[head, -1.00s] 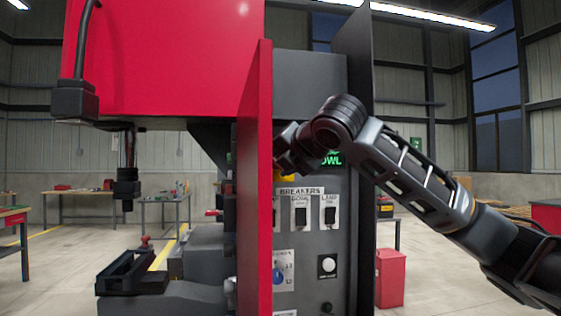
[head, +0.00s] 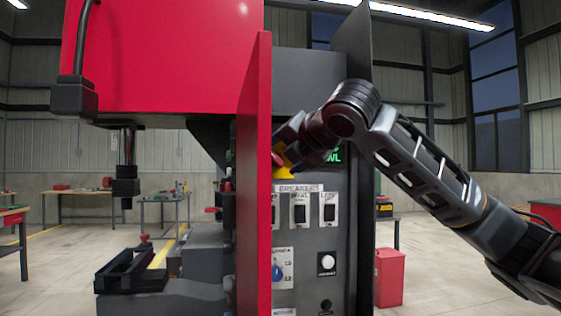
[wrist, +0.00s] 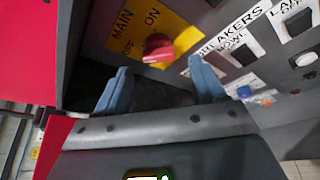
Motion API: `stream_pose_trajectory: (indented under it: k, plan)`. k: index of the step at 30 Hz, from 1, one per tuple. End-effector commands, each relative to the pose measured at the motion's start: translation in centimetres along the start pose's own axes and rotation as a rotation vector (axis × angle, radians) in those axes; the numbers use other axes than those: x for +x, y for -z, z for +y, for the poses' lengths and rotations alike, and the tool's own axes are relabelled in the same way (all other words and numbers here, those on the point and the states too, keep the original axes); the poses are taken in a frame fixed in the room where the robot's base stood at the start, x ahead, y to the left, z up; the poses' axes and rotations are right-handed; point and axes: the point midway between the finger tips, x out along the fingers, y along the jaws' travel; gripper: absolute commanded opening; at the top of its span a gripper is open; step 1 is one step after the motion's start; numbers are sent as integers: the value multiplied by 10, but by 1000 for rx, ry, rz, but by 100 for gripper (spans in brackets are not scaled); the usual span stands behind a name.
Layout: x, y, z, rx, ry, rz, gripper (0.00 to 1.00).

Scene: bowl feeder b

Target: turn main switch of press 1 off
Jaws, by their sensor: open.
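The main switch is a red rotary knob (wrist: 158,47) on a yellow plate (wrist: 182,38) in the wrist view. The plate reads MAIN, with ON above the knob; a further label at its left is hard to read. I cannot tell the knob's setting for sure. My gripper (wrist: 161,85) is open, its two blue fingers apart and empty, just below the knob in the picture and not visibly touching it. In the head view part of the yellow plate (head: 284,171) shows beneath my gripper; the knob is not clear there and the fingertips are hidden.
The red door (head: 256,180) stands open left of the control panel (head: 305,225), close to my gripper. A dark door (head: 357,200) stands open at right. Breaker switches (head: 299,213) sit below the yellow plate, with a blue selector (head: 277,273) and a white button (head: 327,262) lower.

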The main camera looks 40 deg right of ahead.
Motion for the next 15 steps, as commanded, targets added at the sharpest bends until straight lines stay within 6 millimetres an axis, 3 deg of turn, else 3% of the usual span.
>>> stream_pose_trajectory:
  k: [6,15]
  plan:
    - [-33,0,-1,0,-1,-3,70]
    - [-46,0,0,0,1,-1,70]
